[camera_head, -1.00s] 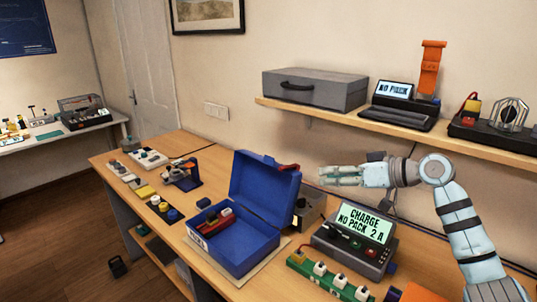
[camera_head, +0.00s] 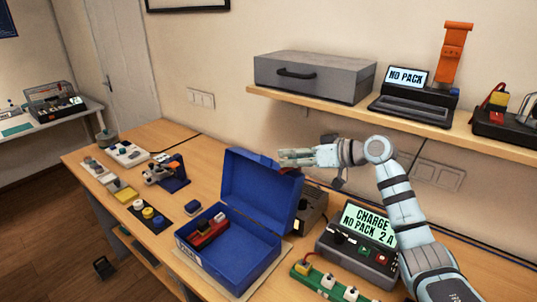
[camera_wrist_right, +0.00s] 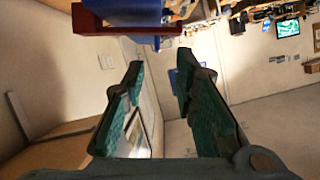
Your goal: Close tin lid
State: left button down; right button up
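The blue tin (camera_head: 252,262) stands on the workbench with its lid (camera_head: 262,190) raised, leaning slightly back. A dark red part sits at the lid's upper right corner, mostly hidden behind my gripper in the head view. In the right wrist view this red bar (camera_wrist_right: 100,22) and a blue part of the lid (camera_wrist_right: 120,10) show just beyond the fingertips. My right gripper (camera_head: 284,157) is at that corner; its green-padded fingers stand apart and empty in the right wrist view (camera_wrist_right: 158,75). Whether it touches the lid I cannot tell. My left gripper is not in view.
A red and black pack (camera_head: 208,232) lies inside the tin. A charger (camera_head: 360,240) and a green power strip (camera_head: 325,284) stand to the right. A shelf (camera_head: 400,120) with a grey case (camera_head: 312,78) overhangs behind. Small parts lie on the left.

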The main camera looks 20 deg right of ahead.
aim_at(268, 158)
jog(key=x, duration=0.8)
jog(key=shift+w+d+f, duration=0.1)
jog(key=shift+w+d, duration=0.1)
jog(key=shift+w+a+f, duration=0.2)
jog(key=shift+w, duration=0.1)
jog(key=shift+s+r, duration=0.1)
jog(key=shift+s, duration=0.15)
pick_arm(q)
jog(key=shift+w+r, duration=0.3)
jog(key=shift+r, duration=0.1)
pick_arm(e)
jog(key=shift+c, duration=0.6)
jog(key=shift+w, duration=0.1)
grip_shut()
